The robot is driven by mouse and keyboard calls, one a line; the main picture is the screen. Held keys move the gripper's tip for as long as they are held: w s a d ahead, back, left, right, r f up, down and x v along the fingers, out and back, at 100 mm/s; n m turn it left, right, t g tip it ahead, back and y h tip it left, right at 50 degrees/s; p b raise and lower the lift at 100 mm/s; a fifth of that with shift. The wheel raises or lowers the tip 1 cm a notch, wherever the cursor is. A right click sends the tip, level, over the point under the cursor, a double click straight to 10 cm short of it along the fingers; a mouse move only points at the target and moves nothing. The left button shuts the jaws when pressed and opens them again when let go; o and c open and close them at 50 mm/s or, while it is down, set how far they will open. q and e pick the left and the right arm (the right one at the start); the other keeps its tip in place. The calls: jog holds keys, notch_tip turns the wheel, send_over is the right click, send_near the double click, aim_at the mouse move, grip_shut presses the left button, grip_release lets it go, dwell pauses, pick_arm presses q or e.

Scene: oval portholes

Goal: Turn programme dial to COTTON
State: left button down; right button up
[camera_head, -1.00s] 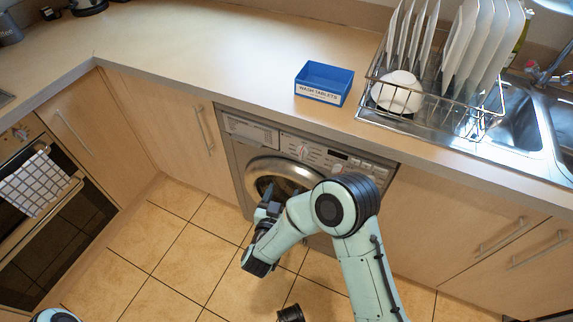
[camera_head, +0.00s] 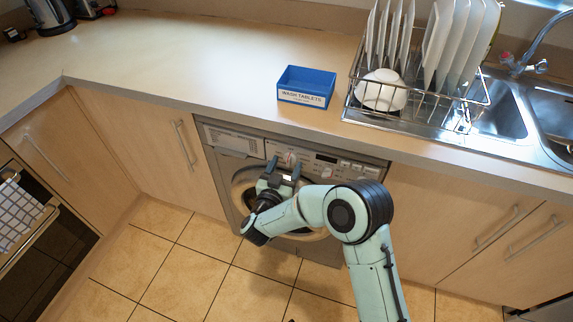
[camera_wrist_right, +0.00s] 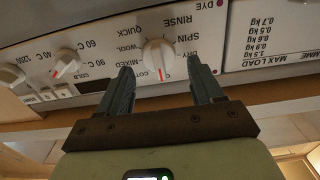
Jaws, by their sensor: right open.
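The programme dial (camera_wrist_right: 157,55) is a white round knob on the washing machine's panel, upside down in the wrist view. Its red mark points down in that picture, near a partly readable label starting "COT". Labels such as MIXED, WOOL, QUICK, RINSE, SPIN and DRY surround it. In the head view the dial (camera_head: 289,157) is small, just beyond my right gripper (camera_head: 284,167). My right gripper (camera_wrist_right: 160,67) is open, its two fingers pointing at the panel, one to each side of the dial. No contact with the dial shows. My left gripper is not in view.
Smaller temperature and speed knobs (camera_wrist_right: 66,62) sit beside the dial. The washing machine (camera_head: 222,166) stands under the worktop (camera_head: 190,75). A blue wash tablets box (camera_head: 306,86) and a dish rack (camera_head: 405,108) stand on top. Floor in front is clear.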

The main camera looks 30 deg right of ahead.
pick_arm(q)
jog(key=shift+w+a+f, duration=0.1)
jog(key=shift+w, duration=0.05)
pick_arm(e)
jog(key=shift+w+d, duration=0.5)
jog(key=shift+d, duration=0.05)
jog(key=c, duration=1)
jog(key=m+b, duration=0.2)
jog(key=m, duration=0.2)
jog(key=shift+s+f, duration=0.1)
jog(key=shift+s, duration=0.05)
jog(key=shift+d+m+b, duration=0.1)
jog(key=shift+m+b, duration=0.4)
jog(key=shift+m, duration=0.9)
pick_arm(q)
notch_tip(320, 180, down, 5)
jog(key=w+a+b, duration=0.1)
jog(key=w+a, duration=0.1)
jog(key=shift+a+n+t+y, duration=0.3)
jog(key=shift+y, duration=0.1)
pick_arm(e)
jog(key=shift+s+m, duration=0.1)
jog(key=shift+m, duration=0.6)
